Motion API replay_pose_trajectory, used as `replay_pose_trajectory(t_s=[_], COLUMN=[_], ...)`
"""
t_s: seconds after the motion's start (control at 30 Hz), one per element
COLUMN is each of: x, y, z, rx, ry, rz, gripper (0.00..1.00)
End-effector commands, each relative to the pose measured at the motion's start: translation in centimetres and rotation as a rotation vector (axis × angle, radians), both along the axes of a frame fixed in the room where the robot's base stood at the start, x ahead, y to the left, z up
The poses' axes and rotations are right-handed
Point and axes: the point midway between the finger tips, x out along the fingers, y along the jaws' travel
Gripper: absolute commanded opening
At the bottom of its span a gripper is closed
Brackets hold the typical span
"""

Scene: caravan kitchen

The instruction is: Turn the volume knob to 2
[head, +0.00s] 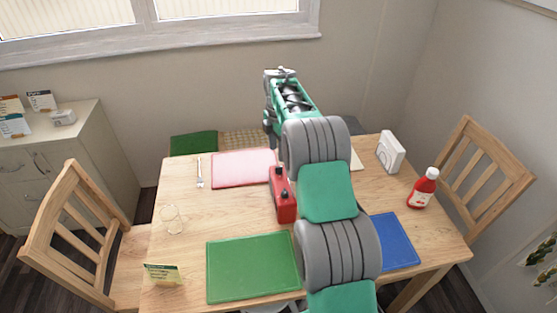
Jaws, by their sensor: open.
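A red box-shaped device (284,197) stands near the middle of the wooden table, just left of my arm. It has small dark parts on top that look like knobs. My arm partly covers its right side. I cannot read any scale or number, so the volume knob's setting is not visible. My gripper (280,73) is at the far end of my green and grey arm, raised above the table's far edge. It is beyond the red device and touches nothing that I can see. It is open, though its fingertips are hard to make out.
The table (190,232) holds a green mat (252,267), a pink mat (243,167), a blue mat (394,240), a fork, a glass (172,218), a small card (162,273), a red bottle (424,188) and a white holder (390,152). Chairs stand left and right.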

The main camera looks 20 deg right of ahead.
Motion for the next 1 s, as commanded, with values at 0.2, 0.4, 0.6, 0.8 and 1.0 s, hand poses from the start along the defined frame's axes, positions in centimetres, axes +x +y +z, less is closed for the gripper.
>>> replay_pose_trajectory(t_s=[0.2,0.4,0.6,0.8,1.0], x=[0.8,0.7,0.8,0.8,0.8], y=[-0.9,-0.8,-0.8,-0.8,-0.8], z=[-2.3,-6.0,-8.6,-9.1,-9.1], rx=[0.003,0.003,0.002,0.002,0.002], ry=[0.015,0.015,0.01,0.009,0.009], rz=[0.091,0.089,0.088,0.087,0.087], gripper=[0.48,0.48,0.48,0.48,0.37])
